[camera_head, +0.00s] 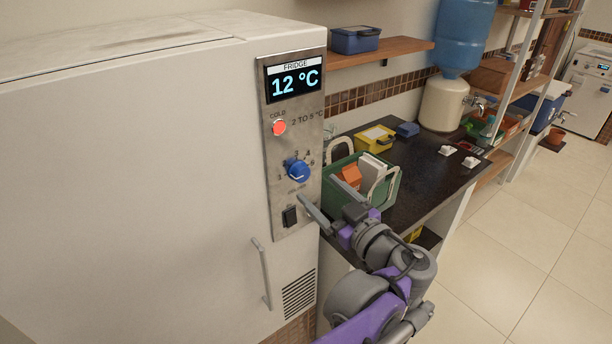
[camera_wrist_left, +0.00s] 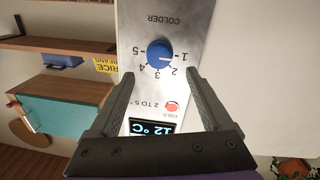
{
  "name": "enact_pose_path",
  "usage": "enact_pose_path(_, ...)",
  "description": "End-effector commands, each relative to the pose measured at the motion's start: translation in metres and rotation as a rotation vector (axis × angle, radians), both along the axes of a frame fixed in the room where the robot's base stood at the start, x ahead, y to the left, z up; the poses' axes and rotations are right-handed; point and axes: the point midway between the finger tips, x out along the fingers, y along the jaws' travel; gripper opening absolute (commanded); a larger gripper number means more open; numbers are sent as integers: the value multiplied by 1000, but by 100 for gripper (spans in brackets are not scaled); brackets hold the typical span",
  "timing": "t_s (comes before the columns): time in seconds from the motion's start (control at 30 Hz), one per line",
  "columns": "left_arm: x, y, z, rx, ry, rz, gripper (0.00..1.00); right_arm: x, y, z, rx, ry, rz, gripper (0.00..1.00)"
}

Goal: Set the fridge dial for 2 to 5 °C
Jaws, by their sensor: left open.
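The blue fridge dial (camera_head: 298,171) sits on the metal panel (camera_head: 277,215) of the white fridge, with numbers 1 to 5 around it. In the left wrist view the dial (camera_wrist_left: 160,53) has a pale pointer mark that appears to face 1. The display (camera_head: 294,78) reads 12 °C. A red lamp (camera_head: 279,127) is beside the "2 TO 5 °C" label. My left gripper (camera_head: 318,189) is open and empty, its fingers toward the panel just below and right of the dial. In the wrist view the dial lies between and beyond the fingertips (camera_wrist_left: 161,73). My right gripper is out of view.
A black switch (camera_head: 290,216) is below the dial, and a door handle (camera_head: 262,274) is lower left. A green crate (camera_head: 386,190) with items stands on the dark counter (camera_head: 420,180) right of the panel. A wooden shelf (camera_head: 385,49) is above.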

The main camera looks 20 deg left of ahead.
Motion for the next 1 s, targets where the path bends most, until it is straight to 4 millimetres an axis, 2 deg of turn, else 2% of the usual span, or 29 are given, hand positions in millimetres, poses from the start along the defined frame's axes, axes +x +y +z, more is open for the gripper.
enact_pose_path(0.1, 16, 19, 1, 1, 1, 5, 83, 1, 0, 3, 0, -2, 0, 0)
enact_pose_path(0.3, 35, 39, 1, 1, 2, 2, 83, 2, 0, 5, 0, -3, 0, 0)
enact_pose_path(0.47, 41, 46, 0, 0, 2, 1, 83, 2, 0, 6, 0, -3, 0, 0)
enact_pose_path(0.73, 41, 46, 0, 1, 2, 0, 83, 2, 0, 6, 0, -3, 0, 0)
enact_pose_path(1.0, 41, 46, 0, 1, 2, 0, 34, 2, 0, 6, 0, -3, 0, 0)
